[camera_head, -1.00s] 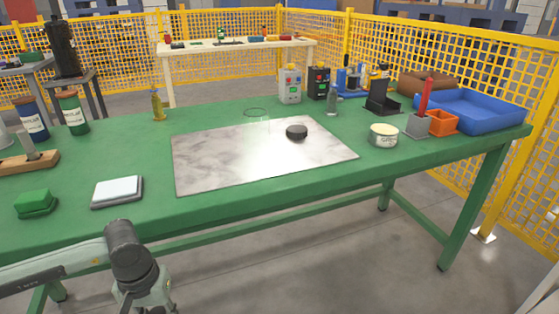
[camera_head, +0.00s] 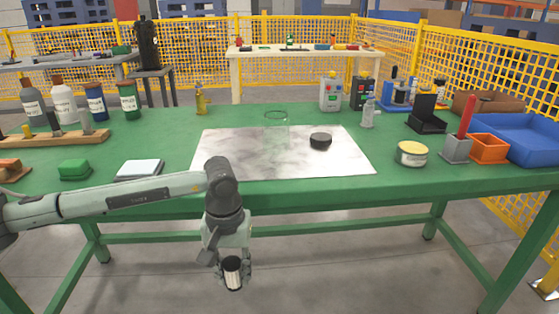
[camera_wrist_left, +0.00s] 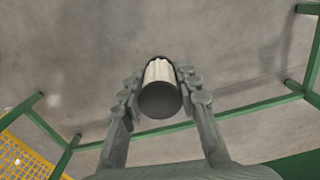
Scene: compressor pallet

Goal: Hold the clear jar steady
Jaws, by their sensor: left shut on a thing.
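The clear jar (camera_head: 276,130) stands upright on the back part of the pale marbled mat (camera_head: 225,155), on the green table. It is see-through, so its outline is faint. A flat black disc (camera_head: 320,139) lies on the mat, to the right of the jar. My left gripper (camera_head: 233,276) is in front of the table, below its top and well away from the jar. It is shut on a pale ribbed cylinder with a dark end (camera_wrist_left: 158,88), which shows between the fingers in the left wrist view. My right gripper is not in view.
A round yellowish tin (camera_head: 412,154), an orange bin (camera_head: 489,149) and a blue tray (camera_head: 528,136) stand at the right. A green block (camera_head: 74,169) and a pale pad (camera_head: 140,169) lie at the left. The table's front edge lies between my left gripper and the jar.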

